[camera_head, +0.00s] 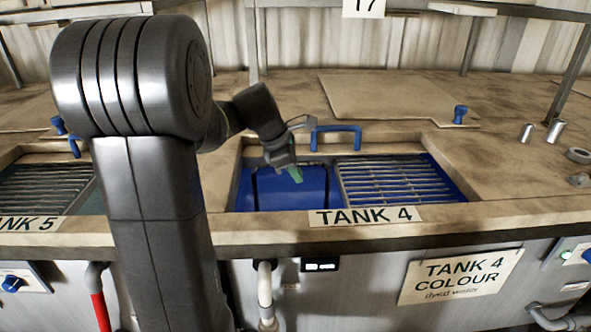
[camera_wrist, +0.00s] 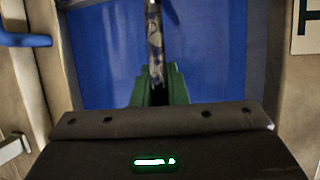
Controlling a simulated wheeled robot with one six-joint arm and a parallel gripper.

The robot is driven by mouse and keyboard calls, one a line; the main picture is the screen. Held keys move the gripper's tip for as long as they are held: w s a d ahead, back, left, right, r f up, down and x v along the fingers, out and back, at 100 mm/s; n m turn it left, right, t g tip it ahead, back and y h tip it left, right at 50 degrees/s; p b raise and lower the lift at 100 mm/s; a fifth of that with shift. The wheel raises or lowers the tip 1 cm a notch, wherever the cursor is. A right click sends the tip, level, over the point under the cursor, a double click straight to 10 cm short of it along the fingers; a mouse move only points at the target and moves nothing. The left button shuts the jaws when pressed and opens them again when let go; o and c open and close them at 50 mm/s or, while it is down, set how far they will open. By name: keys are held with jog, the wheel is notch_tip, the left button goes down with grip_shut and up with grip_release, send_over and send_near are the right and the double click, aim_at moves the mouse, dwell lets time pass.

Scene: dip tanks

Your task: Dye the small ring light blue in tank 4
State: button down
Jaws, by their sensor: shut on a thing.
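Tank 4 (camera_head: 433,188) is sunk in the bench, with its label on the front edge. Its left part shows a deep blue bath (camera_head: 290,192); its right part has a slatted metal rack (camera_head: 393,180). My gripper (camera_head: 295,174), with green fingertips, points down over the blue left part. In the wrist view my gripper (camera_wrist: 157,82) is shut on a narrow, speckled grey piece, apparently the small ring (camera_wrist: 155,42) seen edge-on, with blue behind it. In the head view the held piece cannot be made out. Whether it touches the liquid I cannot tell.
A blue handle (camera_head: 336,130) stands at tank 4's back edge, with a flat lid (camera_head: 385,98) behind. Tank 5 (camera_head: 40,183) is at left. Small metal cylinders (camera_head: 555,131) and a grey ring-shaped piece (camera_head: 578,155) sit on the right bench. A shelf post rises at far right.

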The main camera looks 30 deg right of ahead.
jog(key=shift+r, duration=0.1)
jog(key=shift+p, duration=1)
dwell(0.9)
